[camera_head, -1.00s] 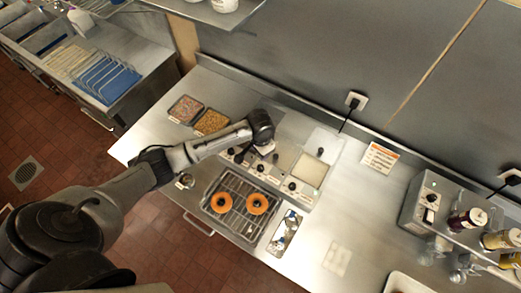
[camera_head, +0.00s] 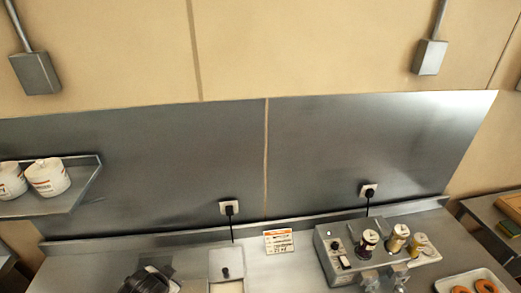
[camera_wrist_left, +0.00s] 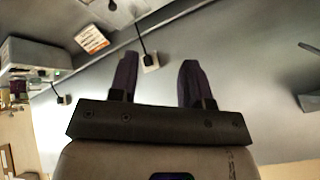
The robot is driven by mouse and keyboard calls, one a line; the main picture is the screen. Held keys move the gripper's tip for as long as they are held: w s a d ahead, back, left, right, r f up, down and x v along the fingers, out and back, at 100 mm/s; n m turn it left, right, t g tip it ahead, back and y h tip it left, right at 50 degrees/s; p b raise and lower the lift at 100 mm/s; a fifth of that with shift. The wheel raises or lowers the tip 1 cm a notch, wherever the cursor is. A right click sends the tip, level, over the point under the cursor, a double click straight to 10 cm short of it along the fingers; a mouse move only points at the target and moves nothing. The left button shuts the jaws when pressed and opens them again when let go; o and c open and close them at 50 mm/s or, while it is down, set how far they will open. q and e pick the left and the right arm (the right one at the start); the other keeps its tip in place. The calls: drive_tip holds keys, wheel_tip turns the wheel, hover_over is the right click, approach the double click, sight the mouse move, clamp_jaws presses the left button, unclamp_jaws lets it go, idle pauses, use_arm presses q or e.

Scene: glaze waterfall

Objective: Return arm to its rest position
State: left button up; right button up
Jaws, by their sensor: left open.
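In the left wrist view my left gripper (camera_wrist_left: 156,82) shows its two dark fingers spread apart with nothing between them. It faces the grey metal wall panel, clear of objects. My right gripper is in neither view.
A machine with several jars (camera_head: 345,258) and a tray of donuts (camera_head: 474,284) stand to the right. A shelf with white tubs (camera_head: 47,177) juts out at left. Wall outlets (camera_head: 229,208) have plugged cords.

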use_arm(q)
drive_tip(key=s+d+r+n+t, duration=0.2)
drive_tip(key=s+d, duration=0.2)
drive_tip(key=s, duration=0.8)
drive_tip(key=s+f+g, duration=0.2)
drive_tip(key=s+f, duration=0.3)
drive_tip(key=s, duration=0.4)
drive_tip(key=s+d+f+n+g+h, duration=0.1)
drive_tip(key=s+f+g, duration=0.1)
drive_tip(key=s+f, duration=0.4)
drive_tip(key=s, duration=0.4)
drive_tip(key=shift+f+n+g+h, duration=0.3)
drive_tip(key=shift+g, duration=0.1)
drive_tip(key=shift+w, duration=0.1)
drive_tip(key=shift+d, duration=0.1)
